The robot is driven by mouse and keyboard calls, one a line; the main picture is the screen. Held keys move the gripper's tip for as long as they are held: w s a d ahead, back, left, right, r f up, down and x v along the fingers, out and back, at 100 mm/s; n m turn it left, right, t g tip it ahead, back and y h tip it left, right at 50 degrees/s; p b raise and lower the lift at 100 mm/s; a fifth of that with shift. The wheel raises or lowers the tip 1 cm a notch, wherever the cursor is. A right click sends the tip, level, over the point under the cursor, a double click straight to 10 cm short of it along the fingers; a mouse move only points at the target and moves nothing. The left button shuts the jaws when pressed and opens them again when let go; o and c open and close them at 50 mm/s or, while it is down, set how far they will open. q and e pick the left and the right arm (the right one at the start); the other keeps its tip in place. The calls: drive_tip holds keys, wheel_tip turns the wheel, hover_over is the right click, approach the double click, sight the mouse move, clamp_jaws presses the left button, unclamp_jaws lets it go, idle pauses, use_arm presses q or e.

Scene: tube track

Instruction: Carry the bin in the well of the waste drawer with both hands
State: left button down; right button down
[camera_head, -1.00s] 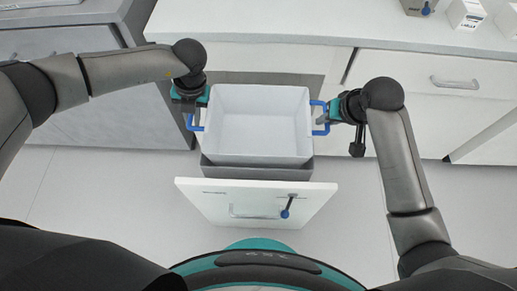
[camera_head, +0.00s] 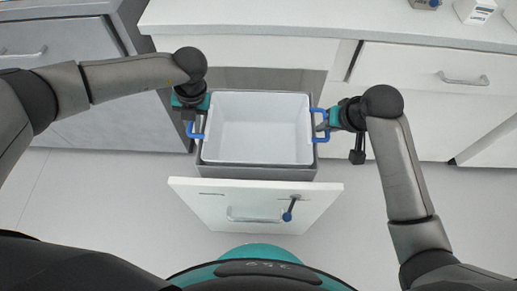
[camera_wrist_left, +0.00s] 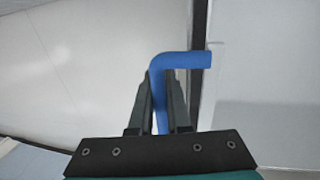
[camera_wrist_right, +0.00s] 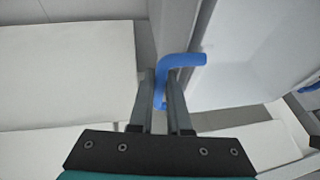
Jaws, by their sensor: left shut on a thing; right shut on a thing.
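The white bin (camera_head: 258,150) is open-topped and looks empty in the head view. It sits inside the grey well (camera_head: 257,172) of the pulled-out waste drawer (camera_head: 225,203), its rim close to the well's rim. Whether its base rests on the well floor is hidden. My left gripper (camera_head: 193,120) is shut on the bin's left blue handle (camera_head: 190,131), which also shows between the fingers in the left wrist view (camera_wrist_left: 185,60). My right gripper (camera_head: 324,121) is shut on the right blue handle (camera_head: 321,138), also seen in the right wrist view (camera_wrist_right: 186,61).
The white drawer front has a bar handle and a small dark, blue-tipped item (camera_head: 289,210) hanging on it. A white counter (camera_head: 300,22) runs behind, with a small box (camera_head: 474,10) at the right. A grey cabinet (camera_head: 60,45) stands left.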

use_arm(q)
drive_tip(key=c, duration=0.9)
unclamp_jaws()
drive_tip(key=shift+f, duration=0.1)
use_arm(e)
drive_tip(key=c, duration=0.9)
unclamp_jaws()
drive_tip(key=shift+f, duration=0.15)
drive_tip(key=shift+o, duration=0.2)
drive_tip(key=shift+a, duration=0.15)
use_arm(q)
drive_tip(key=shift+d, duration=0.2)
use_arm(e)
drive_tip(key=shift+a, duration=0.1)
use_arm(q)
drive_tip(key=shift+d+r, duration=0.25)
drive_tip(key=shift+r, duration=1.7)
drive_tip(key=shift+d+r, duration=0.2)
drive_tip(key=shift+r, duration=1.75)
use_arm(e)
drive_tip(key=v, duration=0.8)
drive_tip(key=shift+d, duration=0.4)
